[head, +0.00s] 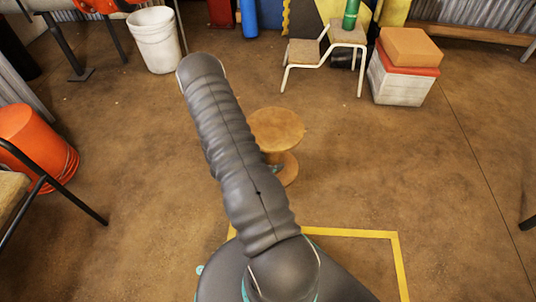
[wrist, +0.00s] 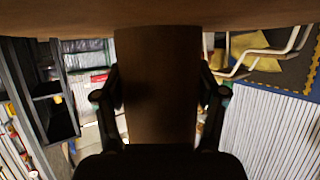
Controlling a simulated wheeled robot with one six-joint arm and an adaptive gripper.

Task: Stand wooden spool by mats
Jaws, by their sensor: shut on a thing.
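The wooden spool (head: 277,127) stands upright in the middle of the head view, its round top disc and part of its lower disc showing to the right of my arm. In the wrist view its core (wrist: 158,65) fills the space between the fingers, with a disc across the top of the picture. My gripper (wrist: 160,105) is shut on the core. My arm hides the gripper in the head view. I cannot tell whether the spool touches the floor. The yellow and dark mats (head: 302,22) are at the back, beyond the spool; they also show in the wrist view (wrist: 294,72).
A chair with a green bottle (head: 350,14) stands in front of the mats. A white box with an orange block (head: 409,48) is right of it. A white bucket (head: 154,40) stands back left, an orange bucket (head: 38,146) left. Floor between spool and chair is clear.

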